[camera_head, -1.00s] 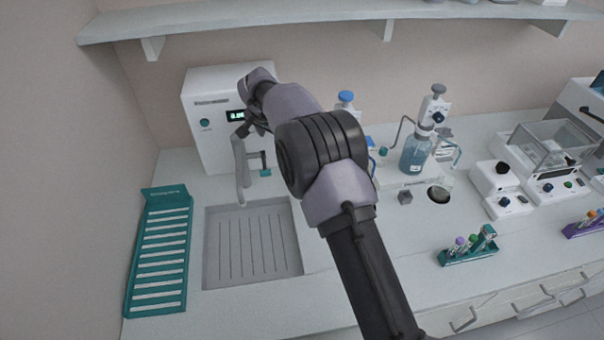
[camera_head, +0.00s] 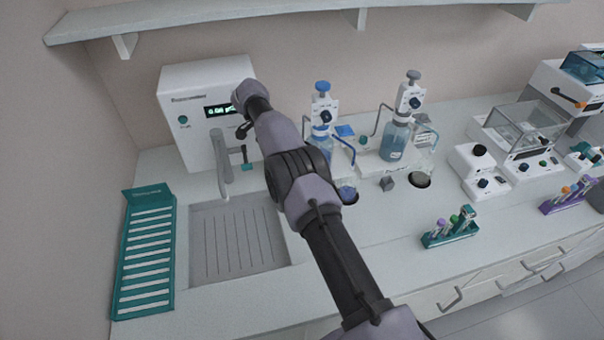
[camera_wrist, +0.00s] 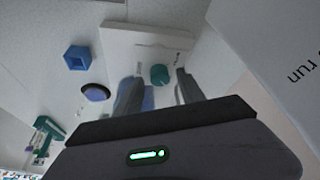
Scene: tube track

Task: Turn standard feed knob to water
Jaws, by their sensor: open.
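In the wrist view a teal knob (camera_wrist: 160,74) sits on a white panel (camera_wrist: 118,42) with small labels on either side, too small to read. My gripper (camera_wrist: 160,88) is open, with the knob framed between and just beyond its fingertips. I cannot tell whether the fingers touch it. In the head view my gripper (camera_head: 243,131) is dark and partly hidden by my wrist, in front of the white box with a green display (camera_head: 208,88). A teal knob (camera_head: 363,140) also shows between the bottle stations, but I cannot tell whether it is the same one.
The metal tap (camera_head: 222,165) and sink (camera_head: 245,258) lie below and left. A blue-topped dispenser (camera_head: 323,115) and a grey-topped bottle dispenser (camera_head: 398,130) stand to the right. A teal slotted rack (camera_head: 147,250) lies far left. A shelf (camera_head: 250,14) runs above.

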